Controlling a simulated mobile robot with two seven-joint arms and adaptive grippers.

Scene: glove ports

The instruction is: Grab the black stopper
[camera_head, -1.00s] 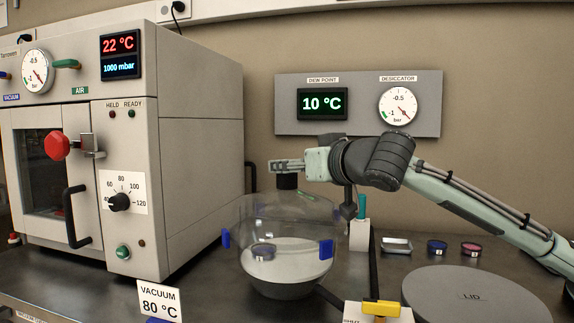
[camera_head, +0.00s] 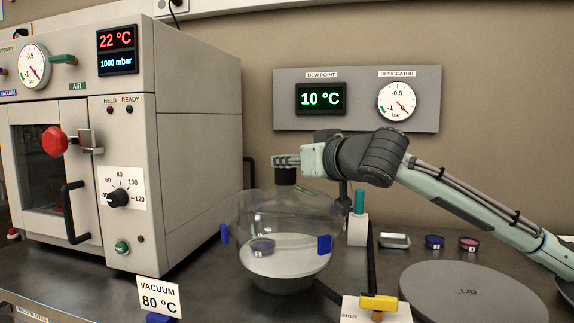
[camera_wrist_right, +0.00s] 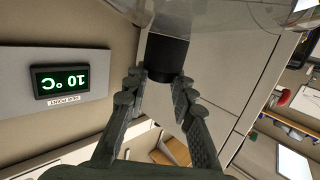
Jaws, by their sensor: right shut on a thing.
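The black stopper (camera_head: 286,177) is at the top of the clear glass desiccator (camera_head: 290,215), above its neck. My right gripper (camera_head: 287,162) comes in from the right and is shut on the upper part of the stopper. In the right wrist view the black stopper (camera_wrist_right: 167,56) lies between the two fingertips of the right gripper (camera_wrist_right: 158,88). I cannot tell whether the stopper is still seated in the neck. My left gripper is not in view.
A vacuum oven (camera_head: 185,130) stands close on the left. A vacuum sign (camera_head: 158,297) stands in front.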

